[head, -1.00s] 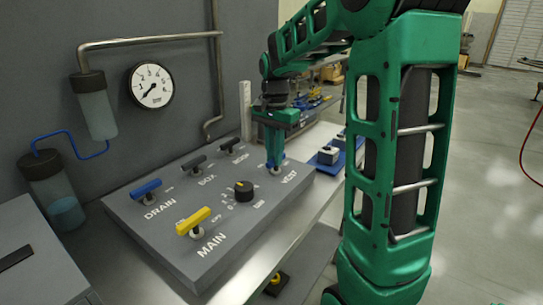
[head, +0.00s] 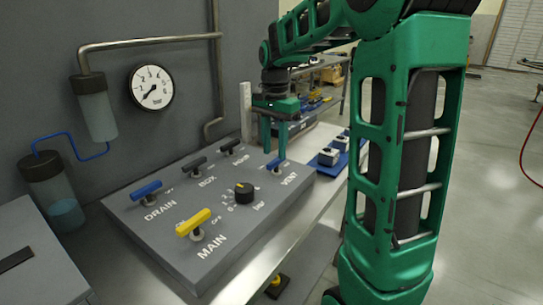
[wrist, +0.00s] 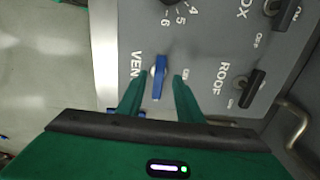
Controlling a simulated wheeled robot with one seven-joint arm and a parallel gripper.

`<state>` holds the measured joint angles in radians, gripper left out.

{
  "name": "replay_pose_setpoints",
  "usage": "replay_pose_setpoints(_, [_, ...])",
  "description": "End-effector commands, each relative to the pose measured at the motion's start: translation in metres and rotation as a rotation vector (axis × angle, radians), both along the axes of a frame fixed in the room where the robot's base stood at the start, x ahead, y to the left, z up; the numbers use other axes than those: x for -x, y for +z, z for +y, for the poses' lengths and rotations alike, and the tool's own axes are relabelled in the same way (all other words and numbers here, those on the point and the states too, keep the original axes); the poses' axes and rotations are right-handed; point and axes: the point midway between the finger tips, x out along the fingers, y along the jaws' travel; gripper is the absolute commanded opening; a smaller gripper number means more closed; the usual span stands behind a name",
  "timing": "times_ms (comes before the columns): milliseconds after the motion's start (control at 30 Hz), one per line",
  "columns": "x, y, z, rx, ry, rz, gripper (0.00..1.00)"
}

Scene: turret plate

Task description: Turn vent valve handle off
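The blue VENT valve handle (head: 275,164) is at the back right of the grey panel (head: 150,232). In the wrist view the handle (wrist: 159,76) lies nearly upright in the picture, beside the VENT lettering. A small label shows to its right, too small to read surely. My gripper (head: 274,148) is above the handle in the head view, pointing down. In the wrist view its two green fingers (wrist: 160,82) stand apart on either side of the handle, with gaps to both. It is open and holds nothing.
The panel also carries a blue DRAIN handle (head: 146,190), a yellow MAIN handle (head: 193,223), black BOX (head: 192,167) and ROOF (head: 230,146) handles and a black knob (head: 244,193). A gauge (head: 151,88) hangs on the wall. A blue tray (head: 338,168) lies right of the panel.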

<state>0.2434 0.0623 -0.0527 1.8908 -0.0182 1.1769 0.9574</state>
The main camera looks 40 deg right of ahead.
Motion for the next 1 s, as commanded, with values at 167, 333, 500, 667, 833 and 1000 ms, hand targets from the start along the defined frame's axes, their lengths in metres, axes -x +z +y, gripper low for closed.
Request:
replay_pose_setpoints(167, [-0.002, 0.036, 0.0, 0.002, 0.001, -0.005, 0.33])
replay_pose_setpoints(333, [-0.002, 0.061, 0.0, 0.001, 0.001, -0.003, 0.33])
replay_pose_setpoints(500, [-0.001, 0.074, 0.0, 0.001, 0.001, -0.001, 0.33])
replay_pose_setpoints(667, [-0.001, 0.077, 0.0, 0.0, 0.001, 0.0, 0.33])
replay_pose_setpoints(833, [-0.001, 0.077, 0.0, 0.0, 0.001, 0.0, 0.33])
replay_pose_setpoints(1000, [-0.001, 0.076, 0.0, 0.0, 0.001, 0.0, 0.33])
